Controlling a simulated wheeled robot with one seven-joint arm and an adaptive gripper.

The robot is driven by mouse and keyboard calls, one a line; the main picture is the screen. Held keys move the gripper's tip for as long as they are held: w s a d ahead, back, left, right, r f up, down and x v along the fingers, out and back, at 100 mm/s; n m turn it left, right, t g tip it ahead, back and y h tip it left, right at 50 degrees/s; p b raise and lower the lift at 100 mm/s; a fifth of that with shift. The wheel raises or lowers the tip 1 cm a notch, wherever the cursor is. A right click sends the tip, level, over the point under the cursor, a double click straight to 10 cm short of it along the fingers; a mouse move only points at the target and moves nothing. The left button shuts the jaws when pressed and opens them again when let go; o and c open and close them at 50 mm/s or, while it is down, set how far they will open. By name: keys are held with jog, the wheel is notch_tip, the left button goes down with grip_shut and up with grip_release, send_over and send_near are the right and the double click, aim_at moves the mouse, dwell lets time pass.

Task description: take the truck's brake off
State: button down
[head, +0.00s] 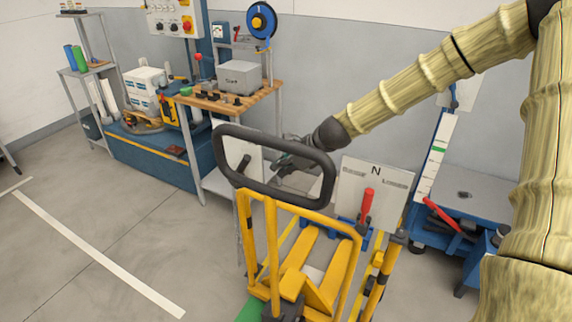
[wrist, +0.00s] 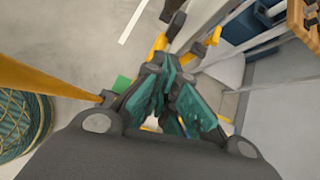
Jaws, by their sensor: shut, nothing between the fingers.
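The yellow truck (head: 318,283) stands in front of me, with a black loop handle (head: 228,135) on top. A red lever (head: 367,206) stands upright at its right side, in front of a white panel marked N (head: 375,178). I cannot tell whether this lever is the brake. My gripper (head: 285,163) shows through the handle's loop, at its right part. Its teal fingers are shut and empty; they also show in the wrist view (wrist: 172,102). I cannot tell whether they touch the handle. A short dark lever (head: 244,163) shows inside the loop, left of my gripper.
A wooden-topped bench (head: 228,103) with a grey box (head: 240,76) stands behind the truck. Blue equipment (head: 470,200) stands at the right, with another red handle (head: 440,214). The floor at the left, with a white line (head: 95,250), is clear.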

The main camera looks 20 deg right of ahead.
aim_at(240, 169)
jog(key=shift+x, duration=2.75)
jog(key=shift+w+a+r+p, duration=0.75)
jog(key=shift+w+a+r, duration=0.3)
jog(key=shift+a, duration=0.25)
jog(key=shift+r, duration=0.1)
